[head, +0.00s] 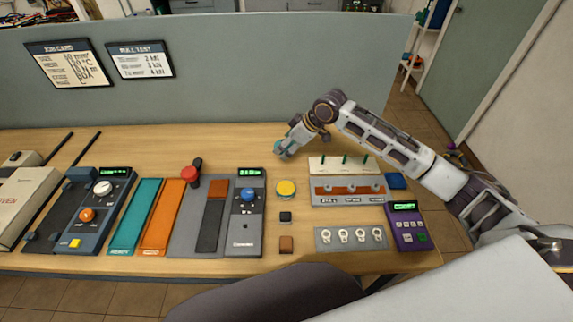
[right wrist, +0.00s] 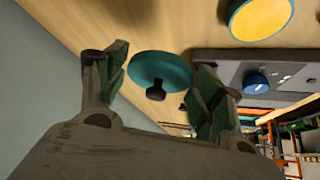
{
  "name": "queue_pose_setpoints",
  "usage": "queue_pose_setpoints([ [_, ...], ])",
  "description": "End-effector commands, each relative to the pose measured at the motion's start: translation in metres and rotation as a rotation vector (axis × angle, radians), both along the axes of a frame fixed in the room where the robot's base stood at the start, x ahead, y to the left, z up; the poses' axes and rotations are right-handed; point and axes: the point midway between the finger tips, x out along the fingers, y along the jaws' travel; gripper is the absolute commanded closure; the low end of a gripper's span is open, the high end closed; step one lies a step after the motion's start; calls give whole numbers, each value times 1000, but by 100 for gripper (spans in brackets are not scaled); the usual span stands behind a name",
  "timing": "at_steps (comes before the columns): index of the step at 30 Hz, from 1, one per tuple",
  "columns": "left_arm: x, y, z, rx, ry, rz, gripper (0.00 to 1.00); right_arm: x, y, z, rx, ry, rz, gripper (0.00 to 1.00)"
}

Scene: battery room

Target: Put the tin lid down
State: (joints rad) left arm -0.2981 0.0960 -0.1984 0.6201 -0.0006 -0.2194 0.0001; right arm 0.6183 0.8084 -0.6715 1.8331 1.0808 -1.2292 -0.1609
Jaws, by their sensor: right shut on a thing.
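The tin lid is a teal disc with a black knob. In the right wrist view the lid (right wrist: 166,68) lies between the two fingers of my right gripper (right wrist: 160,78). In the head view my right gripper (head: 284,151) is at the back of the bench, near the grey partition, with a little of the teal lid (head: 278,144) showing at its tip. The gripper is shut on the lid; whether the lid touches the bench cannot be told. A round yellow-topped tin (head: 286,188) stands nearer on the bench; it also shows in the right wrist view (right wrist: 262,14). My left gripper is not in view.
A grey partition (head: 215,70) stands behind the bench. A rack with green pegs (head: 345,167) and a purple meter (head: 407,226) are at right. A grey device with a blue knob (head: 248,210) is left of the tin. Bare wood (head: 235,145) lies along the back.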

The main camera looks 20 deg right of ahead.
Motion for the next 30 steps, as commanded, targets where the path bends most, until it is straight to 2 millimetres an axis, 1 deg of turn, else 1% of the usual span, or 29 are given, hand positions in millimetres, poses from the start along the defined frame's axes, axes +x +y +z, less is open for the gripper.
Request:
queue_pose_setpoints([
  [3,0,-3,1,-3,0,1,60,-1,0,-16,-1,2,1,47],
  [7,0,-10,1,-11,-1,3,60,-1,0,-30,0,2,0,47],
  [10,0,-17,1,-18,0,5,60,0,0,-36,0,0,-1,47],
  [13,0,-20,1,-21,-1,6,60,0,0,-37,1,-1,0,47],
  [20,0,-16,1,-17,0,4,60,0,0,-37,1,-1,0,47],
  [23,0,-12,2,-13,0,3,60,0,0,-40,0,0,0,47],
  [26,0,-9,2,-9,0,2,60,-1,0,-49,0,1,1,47],
  [30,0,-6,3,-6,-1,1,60,-1,0,-66,-2,2,-1,47],
])
